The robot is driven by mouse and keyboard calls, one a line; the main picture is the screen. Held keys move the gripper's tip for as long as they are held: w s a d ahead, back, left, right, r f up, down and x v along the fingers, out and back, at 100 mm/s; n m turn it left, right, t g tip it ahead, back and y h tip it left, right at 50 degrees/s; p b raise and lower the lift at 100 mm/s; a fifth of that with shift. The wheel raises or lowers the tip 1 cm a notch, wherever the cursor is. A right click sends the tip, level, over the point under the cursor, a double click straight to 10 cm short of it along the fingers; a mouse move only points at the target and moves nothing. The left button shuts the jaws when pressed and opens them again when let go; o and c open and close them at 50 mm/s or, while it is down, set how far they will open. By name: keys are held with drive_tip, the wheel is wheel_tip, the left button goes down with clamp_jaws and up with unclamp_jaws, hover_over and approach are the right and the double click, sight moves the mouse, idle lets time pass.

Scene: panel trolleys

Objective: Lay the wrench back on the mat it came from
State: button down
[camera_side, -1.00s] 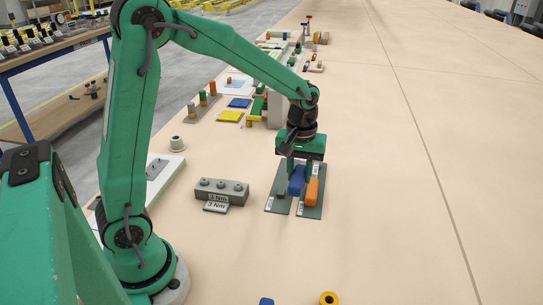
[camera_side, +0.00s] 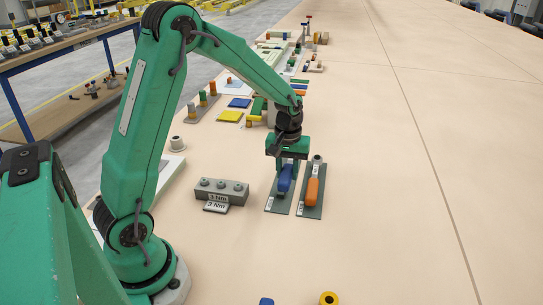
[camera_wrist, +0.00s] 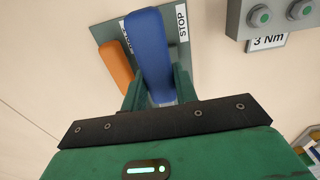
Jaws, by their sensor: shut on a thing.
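My gripper (camera_side: 286,172) is shut on a blue-handled wrench (camera_side: 284,181). The blue handle also shows between the fingers in the wrist view (camera_wrist: 151,50). In the side view it is over the left grey-green mat (camera_side: 272,208), handle pointing toward the camera. I cannot tell whether it touches the mat. The wrench's far end is hidden by the gripper. An orange-handled wrench (camera_side: 312,190) lies on the right grey-green mat (camera_side: 305,212), just beside, and shows in the wrist view (camera_wrist: 115,65). One mat label reads STOP in the wrist view.
A grey block with several round studs (camera_side: 220,192) stands left of the mats, with a "3 Nm" plate before it. A yellow ring (camera_side: 328,298) lies at the front. Coloured blocks and parts stand farther back. The table to the right is clear.

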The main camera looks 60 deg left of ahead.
drive_tip(key=a+f, duration=0.1)
drive_tip(key=w+a+f, duration=0.1)
drive_tip(key=a, duration=0.1)
drive_tip(key=shift+a, duration=0.3)
drive_tip(key=shift+f, duration=0.15)
drive_tip(key=shift+f, duration=2)
drive_tip(key=c, duration=1.1)
unclamp_jaws()
